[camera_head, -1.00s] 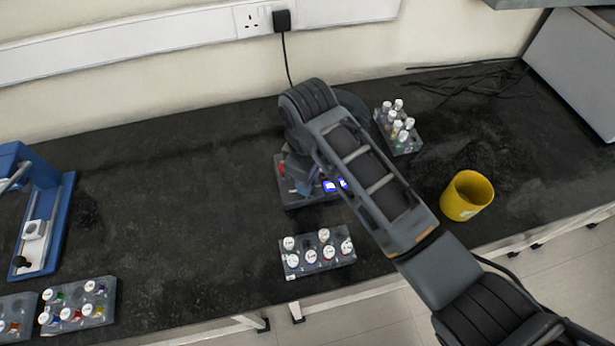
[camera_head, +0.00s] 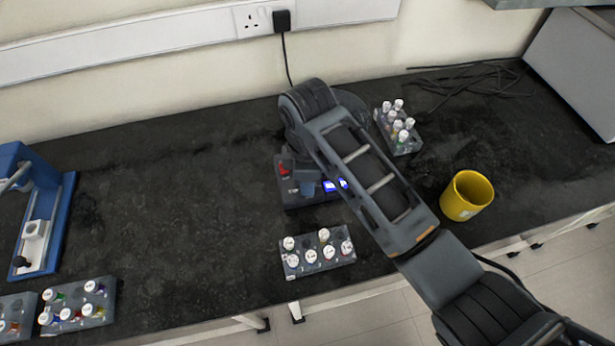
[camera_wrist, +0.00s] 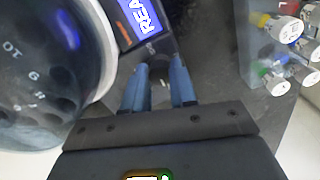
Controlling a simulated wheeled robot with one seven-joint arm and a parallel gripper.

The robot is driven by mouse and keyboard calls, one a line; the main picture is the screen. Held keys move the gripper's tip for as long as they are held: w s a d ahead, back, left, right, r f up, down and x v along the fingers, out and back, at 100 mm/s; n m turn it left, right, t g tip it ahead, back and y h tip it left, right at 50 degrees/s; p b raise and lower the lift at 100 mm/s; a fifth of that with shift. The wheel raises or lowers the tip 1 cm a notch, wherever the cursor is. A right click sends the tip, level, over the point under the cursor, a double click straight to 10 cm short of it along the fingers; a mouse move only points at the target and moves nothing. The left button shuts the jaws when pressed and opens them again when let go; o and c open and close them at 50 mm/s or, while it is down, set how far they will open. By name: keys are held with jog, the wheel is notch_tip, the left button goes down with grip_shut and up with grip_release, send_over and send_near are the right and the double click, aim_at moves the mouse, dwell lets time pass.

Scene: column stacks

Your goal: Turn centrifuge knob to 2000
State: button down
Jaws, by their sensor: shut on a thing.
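The centrifuge (camera_head: 292,200) is a dark, low unit on the black bench, partly hidden by my arm. It has a lit blue display (camera_head: 330,186) and a red part (camera_head: 285,167). In the wrist view, its round rotor cover (camera_wrist: 50,70) with numbered positions is at the left, and the display (camera_wrist: 143,17) shows "REA", cut off by the frame. My gripper (camera_wrist: 160,66) points at the panel below the display, its two blue fingers shut around the knob. The knob is mostly hidden between them, and I cannot read its setting.
A yellow mug (camera_head: 467,196) is to the right. A blue device (camera_head: 50,230) and more racks are at the left. Bench between is clear.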

jog(key=shift+r, duration=0.1)
jog(key=c, duration=0.9)
grip_release()
jog(key=shift+r+b, duration=0.45)
jog(key=shift+r, duration=3.4)
